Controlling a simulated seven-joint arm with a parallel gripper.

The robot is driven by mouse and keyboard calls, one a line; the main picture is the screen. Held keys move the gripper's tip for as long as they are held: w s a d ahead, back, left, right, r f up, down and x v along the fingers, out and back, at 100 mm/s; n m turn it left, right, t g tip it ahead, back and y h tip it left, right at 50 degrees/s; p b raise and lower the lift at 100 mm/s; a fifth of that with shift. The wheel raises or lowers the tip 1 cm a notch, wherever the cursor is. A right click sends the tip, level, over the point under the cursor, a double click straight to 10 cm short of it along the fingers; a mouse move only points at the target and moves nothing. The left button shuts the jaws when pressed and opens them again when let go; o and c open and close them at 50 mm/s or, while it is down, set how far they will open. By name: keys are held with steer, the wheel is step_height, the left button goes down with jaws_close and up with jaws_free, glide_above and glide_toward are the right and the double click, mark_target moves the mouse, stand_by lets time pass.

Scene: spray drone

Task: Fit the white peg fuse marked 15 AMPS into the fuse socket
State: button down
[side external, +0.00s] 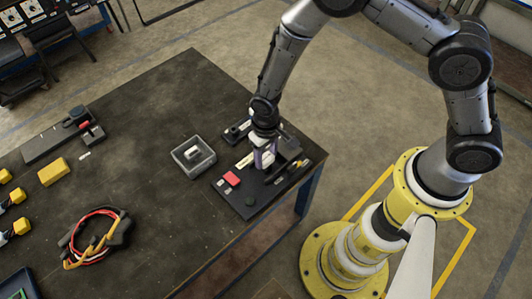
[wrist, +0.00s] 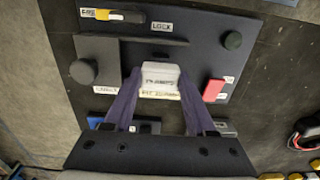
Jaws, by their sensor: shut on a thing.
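My gripper (wrist: 157,88) reaches over the black panel with its two purple fingers shut on a white peg fuse (wrist: 160,77). The fuse has dark print on its face, too blurred to read. The fuse is over the middle of the panel (wrist: 205,60), beside a raised dark block. The fuse socket is not clearly seen; the fuse and fingers cover that area. I cannot tell whether the fuse touches the panel. In the side view my gripper (side external: 264,158) is low over the panel (side external: 255,192), and the fuse is mostly hidden by the fingers.
The panel carries a red block (wrist: 214,90), a round black knob (wrist: 233,40), a larger knob (wrist: 83,71) and a yellow-and-black lever (wrist: 113,15). A grey tray (side external: 208,166) with a white piece stands left of the panel. A cable loop (side external: 95,240) and yellow block (side external: 53,172) lie further left.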

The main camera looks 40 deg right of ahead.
mark_target(266, 157)
steer(key=shift+f, duration=1)
steer(key=shift+c, duration=0.7)
jaws_free()
steer(key=shift+r, duration=0.1)
step_height(266, 157, up, 14)
